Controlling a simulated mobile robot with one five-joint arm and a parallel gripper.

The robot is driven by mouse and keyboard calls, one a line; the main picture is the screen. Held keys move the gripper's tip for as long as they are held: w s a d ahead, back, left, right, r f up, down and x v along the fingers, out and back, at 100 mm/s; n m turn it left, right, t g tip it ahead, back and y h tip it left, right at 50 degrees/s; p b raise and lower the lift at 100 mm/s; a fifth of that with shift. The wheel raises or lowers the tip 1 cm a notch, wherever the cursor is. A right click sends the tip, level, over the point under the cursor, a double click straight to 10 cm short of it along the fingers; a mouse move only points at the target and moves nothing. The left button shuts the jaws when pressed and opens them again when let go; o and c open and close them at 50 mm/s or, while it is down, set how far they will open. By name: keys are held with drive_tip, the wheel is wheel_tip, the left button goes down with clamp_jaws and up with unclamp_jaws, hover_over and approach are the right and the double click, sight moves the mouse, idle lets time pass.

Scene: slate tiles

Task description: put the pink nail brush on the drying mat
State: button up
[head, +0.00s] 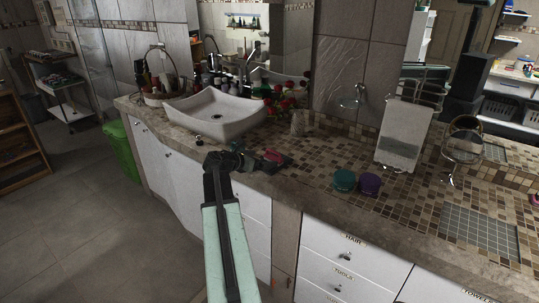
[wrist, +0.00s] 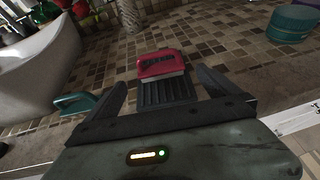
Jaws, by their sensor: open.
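The pink nail brush (head: 273,156) lies on the counter just beyond my gripper; its pale bristles show in the wrist view below the pink body (wrist: 161,62). A dark ribbed flat piece (wrist: 168,93), which looks like the drying mat, lies on the near side of the brush. The brush is at its far end; I cannot tell how much of it rests on the ribs. My gripper (wrist: 168,86) is open and empty, its fingers apart on either side of the ribbed piece. In the head view my gripper (head: 240,161) is low over the counter's front edge.
A white basin (head: 215,110) stands to the left. A teal item (wrist: 77,104) lies left of my gripper. Teal (head: 344,180) and purple (head: 370,184) jars stand right of the brush. A grey gridded panel (head: 480,228) lies far right.

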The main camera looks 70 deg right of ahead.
drive_tip(key=p+v, duration=0.1)
drive_tip(key=v, duration=0.4)
drive_tip(key=w+a+f+m+t+y, duration=0.2)
drive_tip(key=w+a+f+m, duration=0.15)
drive_tip(key=w+a, duration=0.55)
drive_tip(key=w+a+f+m+t+y, duration=0.15)
drive_tip(key=w+a+f, duration=0.3)
drive_tip(key=a, duration=0.75)
drive_tip(key=w+a+f+m+t+y, duration=0.1)
drive_tip(key=w+a+f+m+y, duration=0.15)
drive_tip(key=w+a, duration=0.65)
drive_tip(key=a+f+m+y, duration=0.2)
drive_tip(key=a+m+y, duration=0.1)
drive_tip(key=a, duration=1.6)
drive_tip(key=a+f+m+y, duration=0.2)
drive_tip(key=a+m+y, duration=0.1)
drive_tip(key=a, duration=1.6)
drive_tip(key=shift+s+a+y, duration=0.25)
drive_tip(key=shift+a+y, duration=0.05)
drive_tip(key=shift+a, duration=0.1)
drive_tip(key=shift+f, duration=0.1)
